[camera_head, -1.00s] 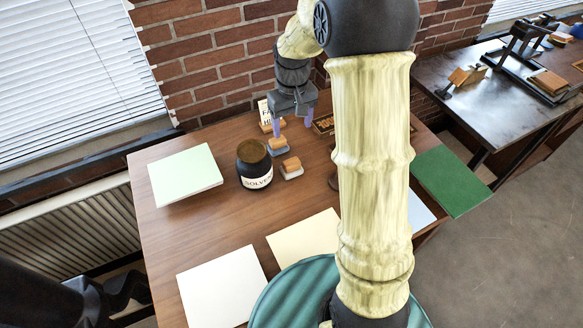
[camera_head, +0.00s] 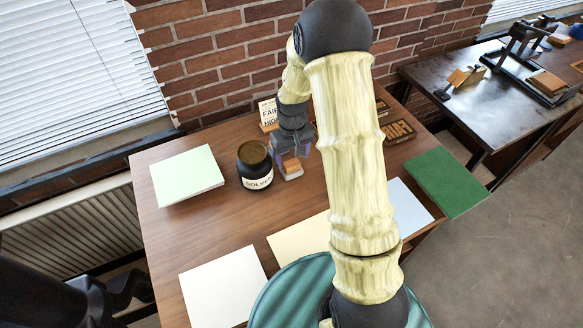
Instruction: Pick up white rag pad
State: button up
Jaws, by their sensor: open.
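The white rag pad (camera_head: 292,172) is a small block with an orange-brown wooden top and a pale base. It sits on the wooden table just right of the dark solvent jar. My gripper (camera_head: 291,155) is pointed down over it, with one purplish finger toward its left and one toward its right. The jaws are open, and the pad's front shows below them. I cannot tell whether the fingers touch it. A second, bluish pad behind it is hidden by my gripper now.
The open solvent jar (camera_head: 254,165) stands close to the left of my gripper. A lettered card (camera_head: 268,112) and dark lettered blocks (camera_head: 398,131) are at the back. Paper stacks (camera_head: 187,174) and a green sheet (camera_head: 446,181) lie around the table (camera_head: 225,228). Its middle front-left is bare.

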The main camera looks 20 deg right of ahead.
aim_at(291, 161)
jog(key=shift+w+a+f+p, duration=0.1)
jog(key=shift+f+p, duration=0.3)
jog(key=shift+f, duration=0.9)
jog(key=shift+w+a+f+p, duration=0.1)
jog(key=shift+f+p, duration=0.25)
jog(key=shift+f, duration=0.95)
jog(key=c, duration=0.7)
jog(key=shift+c, duration=0.2)
jog(key=shift+r, duration=0.1)
notch_tip(291, 161, up, 18)
jog(key=b, duration=0.2)
